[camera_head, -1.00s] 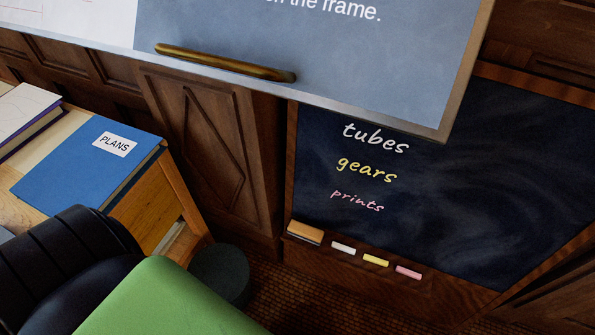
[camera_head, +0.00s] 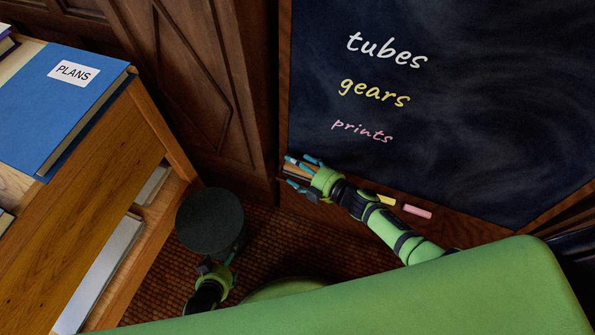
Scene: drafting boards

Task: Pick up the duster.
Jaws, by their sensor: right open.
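The duster (camera_head: 298,170) is a small tan block with a dark underside, at the left end of the chalk ledge below the blackboard. It is partly hidden by my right gripper (camera_head: 294,172). That gripper is open, with its teal fingertips above and below the duster; whether they touch it I cannot tell. My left gripper (camera_head: 228,262) hangs low near the round dark stool, away from the duster, and its fingers are too small and dark to read.
On the ledge lie yellow chalk (camera_head: 386,200) and pink chalk (camera_head: 417,211), close to my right forearm. The blackboard (camera_head: 470,110) rises behind. The stool (camera_head: 210,220) and a wooden desk (camera_head: 95,215) with a blue PLANS book (camera_head: 55,105) stand left.

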